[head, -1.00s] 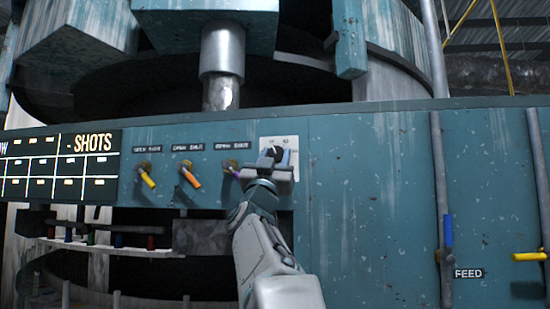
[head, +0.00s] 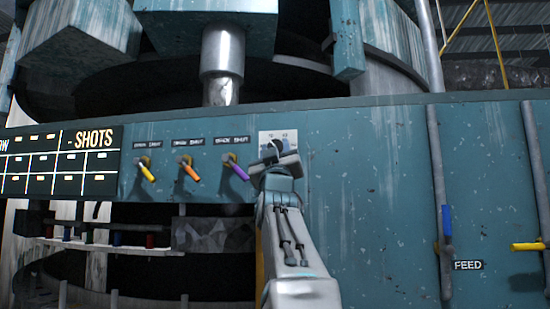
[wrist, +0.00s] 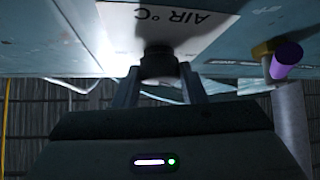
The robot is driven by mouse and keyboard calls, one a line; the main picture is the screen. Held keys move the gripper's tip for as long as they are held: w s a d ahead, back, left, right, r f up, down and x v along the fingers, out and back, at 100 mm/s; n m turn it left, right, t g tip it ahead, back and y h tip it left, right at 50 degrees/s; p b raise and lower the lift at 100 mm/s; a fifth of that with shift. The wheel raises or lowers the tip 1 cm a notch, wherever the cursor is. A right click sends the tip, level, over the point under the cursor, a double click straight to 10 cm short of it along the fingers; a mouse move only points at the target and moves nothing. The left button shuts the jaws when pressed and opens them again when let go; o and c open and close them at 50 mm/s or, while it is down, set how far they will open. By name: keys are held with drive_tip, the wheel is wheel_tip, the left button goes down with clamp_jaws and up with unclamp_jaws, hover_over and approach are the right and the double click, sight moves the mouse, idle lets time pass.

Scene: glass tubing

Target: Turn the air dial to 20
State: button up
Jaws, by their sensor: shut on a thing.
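The air dial is a dark round knob on a white plate (head: 291,141) with printed numbers, set in the teal panel. In the wrist view the plate (wrist: 190,18) reads "AIR °C" upside down, and the dark knob (wrist: 158,62) sits between my two fingers. My gripper (head: 276,157) is at the plate and is shut on the dial; in the wrist view my gripper (wrist: 158,88) has a finger on each side of the knob. My gripper hides most of the dial in the head view, and I cannot read its setting.
Yellow (head: 146,171), orange (head: 189,172) and purple (head: 237,170) levers stick out left of the dial. The purple one is close to my gripper. A SHOTS board (head: 60,162) is further left. Blue (head: 447,222) and yellow (head: 527,246) handles are far right.

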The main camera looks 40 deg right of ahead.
drive_tip(key=n+y+p, duration=0.1)
drive_tip(key=n+y, duration=0.1)
drive_tip(key=n, duration=0.1)
drive_tip(key=n+t+y+p, duration=0.1)
drive_tip(key=n+y+p, duration=0.1)
drive_tip(key=n+y, duration=0.1)
drive_tip(key=n+t+y+p, duration=0.1)
drive_tip(key=n+y+p, duration=0.1)
drive_tip(key=n+y, duration=0.1)
drive_tip(key=shift+s+d+r, duration=0.1)
drive_tip(key=shift+s+r, duration=0.05)
drive_tip(key=shift+r, duration=0.15)
drive_tip(key=shift+n+y+p, duration=0.55)
drive_tip(key=shift+n+y, duration=0.25)
drive_tip(key=shift+n, duration=0.3)
drive_tip(key=shift+f+n+y, duration=0.1)
drive_tip(key=shift+n+y, duration=0.4)
drive_tip(key=o, duration=1)
drive_tip(key=shift+s+f, duration=0.1)
